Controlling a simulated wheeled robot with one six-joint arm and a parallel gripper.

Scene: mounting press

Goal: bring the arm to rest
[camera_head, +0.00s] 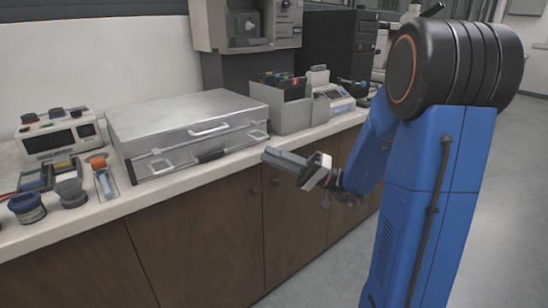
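My blue arm (432,190) stands on the right of the head view, with a large black joint at its top. Its forearm reaches down and to the left. My gripper (280,156) is in front of the counter's front edge, pointing left, apart from the cabinet doors as far as I can see. Its grey fingers appear side on and close together, and I cannot tell whether they are open or shut. No held object shows.
A silver metal case (185,118) lies closed on the white counter (150,196). A white device (58,139), small pots and an orange-topped tool (99,170) stand left. A grey bin (287,117) stands behind my gripper. Floor (318,282) is clear in front of the cabinets.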

